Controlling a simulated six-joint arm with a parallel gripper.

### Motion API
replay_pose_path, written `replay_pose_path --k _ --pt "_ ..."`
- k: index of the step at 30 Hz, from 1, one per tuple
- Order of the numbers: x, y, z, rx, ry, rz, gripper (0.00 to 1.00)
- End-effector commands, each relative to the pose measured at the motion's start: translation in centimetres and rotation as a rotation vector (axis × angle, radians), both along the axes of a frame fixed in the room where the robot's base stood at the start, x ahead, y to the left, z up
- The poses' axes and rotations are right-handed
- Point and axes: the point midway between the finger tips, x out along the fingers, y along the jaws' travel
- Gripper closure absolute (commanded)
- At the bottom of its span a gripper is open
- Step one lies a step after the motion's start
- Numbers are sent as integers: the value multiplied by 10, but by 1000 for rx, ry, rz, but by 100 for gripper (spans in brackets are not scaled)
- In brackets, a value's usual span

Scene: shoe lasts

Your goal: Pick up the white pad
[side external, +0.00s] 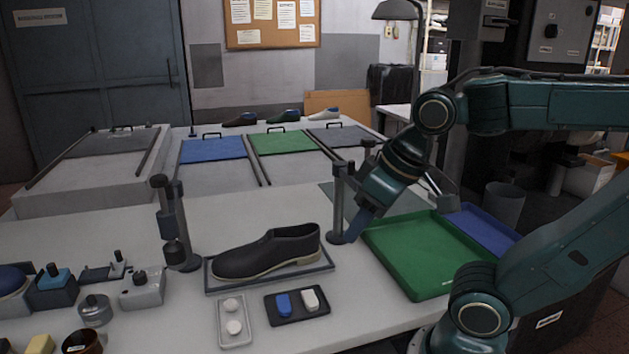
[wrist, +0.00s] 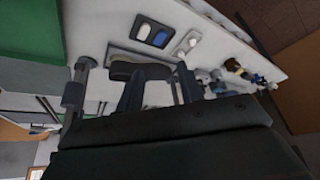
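The white pad (side external: 310,298) lies in a small dark tray (side external: 297,316) on the near part of the table, just right of a blue pad (side external: 284,304). In the wrist view the white pad (wrist: 143,31) and the blue pad (wrist: 160,39) show near the top. My gripper (side external: 356,228) is above the table between the dark shoe and the green tray, up and to the right of the white pad, and apart from it. In the wrist view my gripper (wrist: 160,92) has its two fingers spread with nothing between them.
A dark shoe (side external: 268,253) sits on a flat plate behind the pads, between two posts (side external: 341,205). A pale tray (side external: 236,341) with two round white pieces stands left of the dark tray. A green tray (side external: 420,255) is at right. Several small tools and containers crowd the left.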

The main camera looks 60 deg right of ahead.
Motion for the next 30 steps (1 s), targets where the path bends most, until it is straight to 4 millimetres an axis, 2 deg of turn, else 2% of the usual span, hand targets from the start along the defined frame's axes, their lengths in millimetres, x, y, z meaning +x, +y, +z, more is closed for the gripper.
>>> replay_pose_path --k 14,24,30 --pt "64 -21 -26 86 187 -282 63" --pt "107 -42 -63 134 319 -500 63" --pt "126 -54 -89 154 386 -617 63"
